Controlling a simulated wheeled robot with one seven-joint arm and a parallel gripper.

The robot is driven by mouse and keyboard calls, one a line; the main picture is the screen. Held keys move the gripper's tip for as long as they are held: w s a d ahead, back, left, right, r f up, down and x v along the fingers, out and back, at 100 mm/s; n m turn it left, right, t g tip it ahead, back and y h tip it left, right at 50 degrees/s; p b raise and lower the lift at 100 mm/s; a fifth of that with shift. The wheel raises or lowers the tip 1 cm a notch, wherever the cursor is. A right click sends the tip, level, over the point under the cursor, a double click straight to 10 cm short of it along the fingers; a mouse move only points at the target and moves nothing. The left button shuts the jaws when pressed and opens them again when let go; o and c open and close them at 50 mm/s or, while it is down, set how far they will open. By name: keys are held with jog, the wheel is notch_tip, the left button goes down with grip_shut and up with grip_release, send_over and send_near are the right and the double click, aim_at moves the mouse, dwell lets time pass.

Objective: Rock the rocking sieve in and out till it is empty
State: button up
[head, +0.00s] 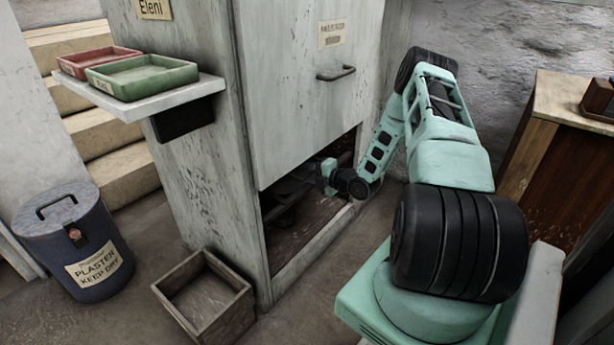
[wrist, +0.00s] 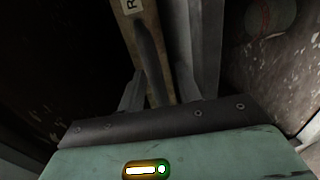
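My gripper (head: 325,176) is low inside the dark opening of the tall pale cabinet. In the wrist view a wooden bar with a dark grip-like strip (wrist: 150,58) and a partly cut-off label runs between the gripper's grey fingers (wrist: 160,85). It may be the sieve's handle. I cannot tell whether the fingers press on it or stand around it. The rest of the sieve is hidden in shadow, so I cannot see whether anything lies in it.
The cabinet (head: 300,110) has a raised front panel with a handle. A wooden box (head: 235,315) stands on the floor before it, left of the opening. A lidded plaster bin (head: 75,250) stands further left. A side shelf (head: 170,98) holds red (head: 95,61) and green (head: 142,77) trays.

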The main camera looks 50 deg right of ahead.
jog(key=shift+w, duration=0.3)
grip_shut()
jog(key=f+p+v, duration=0.2)
jog(key=v, duration=1.1)
jog(key=shift+s+f+p, duration=0.35)
jog(key=shift+s+f, duration=0.05)
grip_release()
jog(key=p+v, duration=0.4)
jog(key=v, duration=1.3)
jog(key=shift+s+a, duration=0.15)
jog(key=shift+s, duration=0.1)
